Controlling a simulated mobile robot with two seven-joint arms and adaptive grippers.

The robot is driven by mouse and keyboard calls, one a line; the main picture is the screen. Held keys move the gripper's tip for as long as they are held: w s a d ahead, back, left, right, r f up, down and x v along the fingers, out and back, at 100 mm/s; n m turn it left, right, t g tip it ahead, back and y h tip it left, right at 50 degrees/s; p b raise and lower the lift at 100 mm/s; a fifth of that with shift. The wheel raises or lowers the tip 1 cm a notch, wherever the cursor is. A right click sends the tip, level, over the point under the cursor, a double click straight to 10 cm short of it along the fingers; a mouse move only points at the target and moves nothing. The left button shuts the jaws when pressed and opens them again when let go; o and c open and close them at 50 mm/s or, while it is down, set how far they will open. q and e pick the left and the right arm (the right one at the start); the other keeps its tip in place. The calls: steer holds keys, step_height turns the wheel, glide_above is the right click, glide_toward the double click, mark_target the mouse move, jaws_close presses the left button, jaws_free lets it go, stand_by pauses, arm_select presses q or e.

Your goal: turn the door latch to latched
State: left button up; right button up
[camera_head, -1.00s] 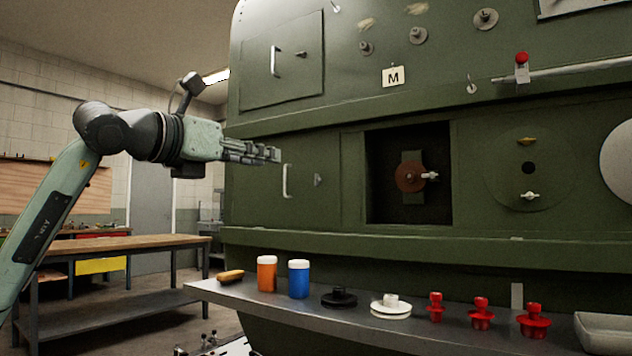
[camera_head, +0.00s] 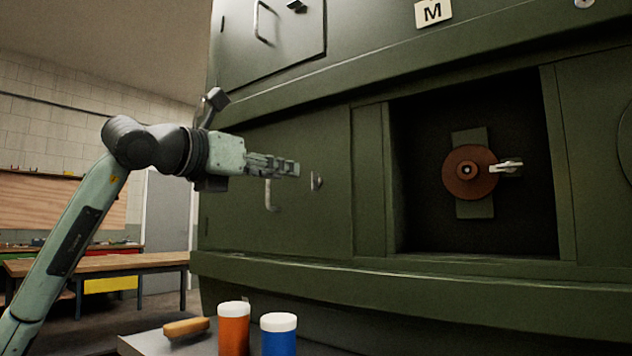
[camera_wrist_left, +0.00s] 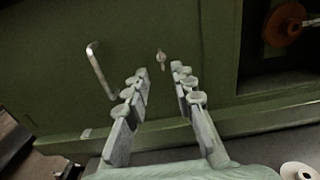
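The door latch (camera_head: 316,181) is a small grey turn-piece on the green lower door (camera_head: 335,225), right of a bar handle (camera_head: 270,195). It looks roughly upright. My left gripper (camera_head: 297,169) points right in the head view, its tips just left of the latch and in front of the handle's upper part. In the left wrist view, the latch (camera_wrist_left: 161,60) shows beyond and between the spread fingers of the gripper (camera_wrist_left: 160,84). The fingers are open and empty, and appear apart from the latch. The handle (camera_wrist_left: 101,72) is to the left there. My right gripper is not in view.
An open recess (camera_head: 420,225) with a brown disc (camera_head: 468,172) and small lever lies to the right. A ledge below (camera_head: 140,345) holds a brush (camera_head: 186,327), an orange jar (camera_head: 233,335) and a blue jar (camera_head: 279,338). An upper door (camera_head: 285,50) is above the gripper.

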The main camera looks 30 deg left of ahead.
mark_target(312, 175)
arm_select(q)
steer(key=w, duration=0.2)
steer(key=w+p, duration=0.1)
steer(key=w, duration=0.3)
steer(key=shift+w+d+r+p, duration=0.15)
steer(key=shift+w+d+p, duration=0.05)
steer(key=shift+d+p, duration=0.15)
steer(key=shift+w, duration=0.6)
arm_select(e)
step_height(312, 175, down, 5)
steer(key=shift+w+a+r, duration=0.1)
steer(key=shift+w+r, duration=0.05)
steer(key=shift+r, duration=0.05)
arm_select(q)
jaws_close()
